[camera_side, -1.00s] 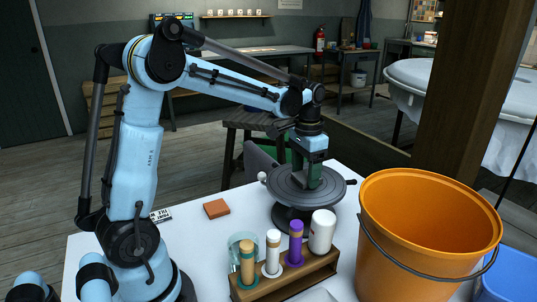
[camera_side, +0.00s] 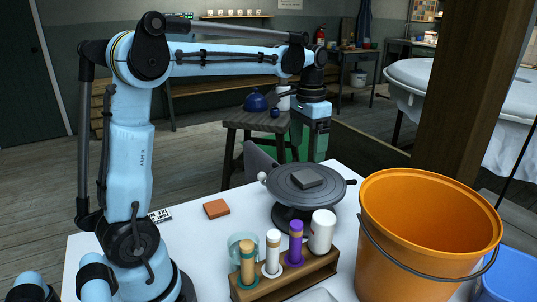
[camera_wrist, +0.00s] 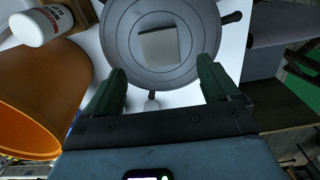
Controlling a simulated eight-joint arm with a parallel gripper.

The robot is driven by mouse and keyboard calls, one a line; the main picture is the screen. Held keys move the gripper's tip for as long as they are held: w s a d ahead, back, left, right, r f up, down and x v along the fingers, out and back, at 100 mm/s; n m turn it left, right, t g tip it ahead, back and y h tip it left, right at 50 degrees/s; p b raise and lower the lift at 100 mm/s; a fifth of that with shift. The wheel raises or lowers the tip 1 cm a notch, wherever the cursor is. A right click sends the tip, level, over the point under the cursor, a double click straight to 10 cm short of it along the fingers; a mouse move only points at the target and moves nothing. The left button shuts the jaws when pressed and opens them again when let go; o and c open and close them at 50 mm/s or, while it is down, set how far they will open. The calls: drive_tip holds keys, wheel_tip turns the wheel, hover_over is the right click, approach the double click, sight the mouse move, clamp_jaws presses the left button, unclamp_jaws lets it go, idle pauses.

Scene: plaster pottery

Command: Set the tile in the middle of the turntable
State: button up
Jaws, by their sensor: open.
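A dark grey square tile (camera_side: 307,178) lies flat on the round dark turntable (camera_side: 285,187), at about its middle. In the wrist view the tile (camera_wrist: 159,46) looks pale grey and sits near the centre of the turntable's rings (camera_wrist: 120,35). My gripper (camera_side: 309,155) is above the turntable, clear of the tile. Its two green fingers stand wide apart in the wrist view (camera_wrist: 162,72), with nothing between them. The tile's underside is hidden.
An orange bucket (camera_side: 428,225) stands close on the right. A wooden rack (camera_side: 290,278) with several bottles and tubes is in front. A terracotta block (camera_side: 216,208) lies on the white table (camera_side: 205,245) at left. A stool (camera_side: 245,122) with a blue pot stands behind.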

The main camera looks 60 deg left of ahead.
wheel_tip(320, 180, up, 5)
hover_over(305, 176)
drive_tip(key=shift+f, duration=0.15)
idle(0.4)
wheel_tip(305, 176, down, 12)
drive_tip(key=shift+f, duration=0.15)
idle(0.6)
drive_tip(key=shift+r, duration=0.2)
